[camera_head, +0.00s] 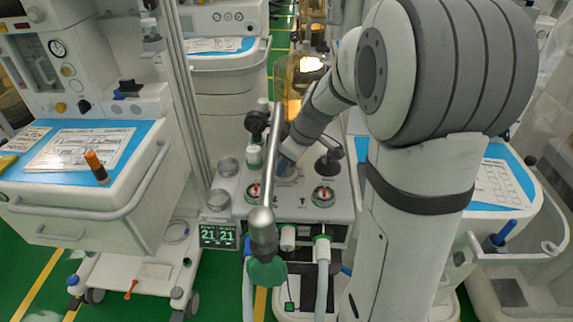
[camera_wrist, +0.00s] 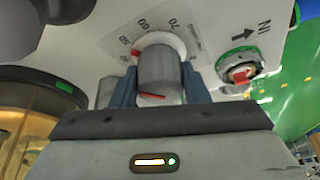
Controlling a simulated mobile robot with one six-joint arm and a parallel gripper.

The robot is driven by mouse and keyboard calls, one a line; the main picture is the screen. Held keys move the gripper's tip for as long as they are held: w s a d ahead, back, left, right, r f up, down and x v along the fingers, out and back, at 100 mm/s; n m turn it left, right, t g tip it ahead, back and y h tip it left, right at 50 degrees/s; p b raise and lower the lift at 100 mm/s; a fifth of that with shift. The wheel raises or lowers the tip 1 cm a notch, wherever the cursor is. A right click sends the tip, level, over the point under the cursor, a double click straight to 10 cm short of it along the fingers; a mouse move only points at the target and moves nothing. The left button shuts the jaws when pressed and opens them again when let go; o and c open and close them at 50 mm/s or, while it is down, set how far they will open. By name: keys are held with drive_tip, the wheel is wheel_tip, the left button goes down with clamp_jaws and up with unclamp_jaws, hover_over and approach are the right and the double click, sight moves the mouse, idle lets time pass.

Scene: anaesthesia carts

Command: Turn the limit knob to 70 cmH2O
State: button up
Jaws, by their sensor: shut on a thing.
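The limit knob (camera_wrist: 160,72) is a grey cylinder on a white panel, with a printed scale around its base in the wrist view. Readable numbers include 70 at its upper right, with lower ones to the left. A small red mark shows at the knob's left base, by the lower numbers, and a red line crosses its near end. My gripper (camera_wrist: 160,90) has its two blue fingers closed on the knob's left and right sides. In the head view my gripper (camera_head: 288,168) reaches down to the panel, and the knob there is hidden.
An IN port (camera_wrist: 240,71) with an arrow sits right of the knob. In the head view, a metal tube (camera_head: 268,185) with a green end stands in front of the panel. A display (camera_head: 218,236) reads 21 21.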

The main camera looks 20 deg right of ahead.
drive_tip(key=shift+m, duration=0.3)
drive_tip(key=o, duration=1)
drive_tip(key=shift+p+v, duration=0.3)
drive_tip(key=shift+v, duration=3.65)
